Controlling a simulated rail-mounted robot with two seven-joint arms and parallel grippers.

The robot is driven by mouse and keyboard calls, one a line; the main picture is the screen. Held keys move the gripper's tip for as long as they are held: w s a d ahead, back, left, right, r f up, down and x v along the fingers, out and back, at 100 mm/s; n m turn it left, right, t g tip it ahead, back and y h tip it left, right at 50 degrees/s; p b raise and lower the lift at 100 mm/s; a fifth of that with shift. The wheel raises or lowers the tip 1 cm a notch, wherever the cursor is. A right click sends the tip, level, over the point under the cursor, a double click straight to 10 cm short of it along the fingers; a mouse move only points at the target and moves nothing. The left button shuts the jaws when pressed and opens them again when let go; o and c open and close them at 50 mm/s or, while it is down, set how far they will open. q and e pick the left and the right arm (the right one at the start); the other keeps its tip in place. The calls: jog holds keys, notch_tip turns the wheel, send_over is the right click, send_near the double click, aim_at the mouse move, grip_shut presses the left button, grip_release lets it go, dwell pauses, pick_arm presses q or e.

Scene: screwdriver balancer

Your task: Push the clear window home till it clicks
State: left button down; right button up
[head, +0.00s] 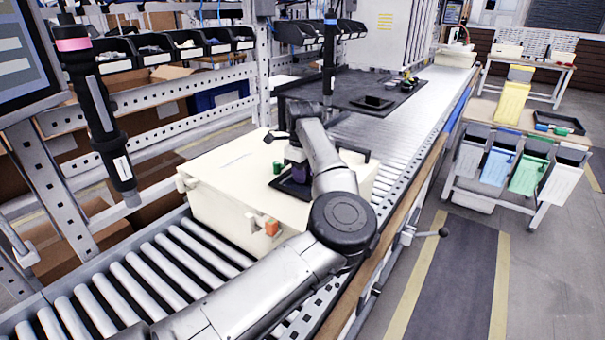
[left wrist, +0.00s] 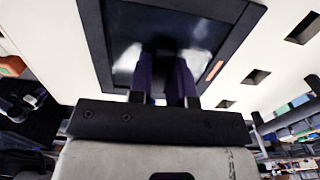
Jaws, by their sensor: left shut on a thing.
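The clear window (left wrist: 125,60) shows in the left wrist view as a glossy pane in a dark square frame on a cream surface. In the head view, part of its dark frame (head: 287,187) shows on top of the cream case (head: 225,180). My left gripper (left wrist: 168,62) points down at the middle of the pane, its two fingers close together. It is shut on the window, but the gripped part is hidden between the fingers. In the head view my arm covers much of the window. I cannot tell whether the frame is fully seated. My right gripper is not in view.
A small green part (head: 277,168) stands beside the frame. A black screwdriver (head: 105,120) hangs at the left. A dark mat (head: 345,92) with a small tray lies behind.

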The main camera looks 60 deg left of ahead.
pick_arm(q)
jog(key=shift+f, duration=0.25)
dwell(0.4)
jog(key=c, duration=1)
grip_release()
jog(key=shift+r, duration=0.1)
jog(key=shift+r+p, duration=2.4)
jog(key=shift+r, duration=4.4)
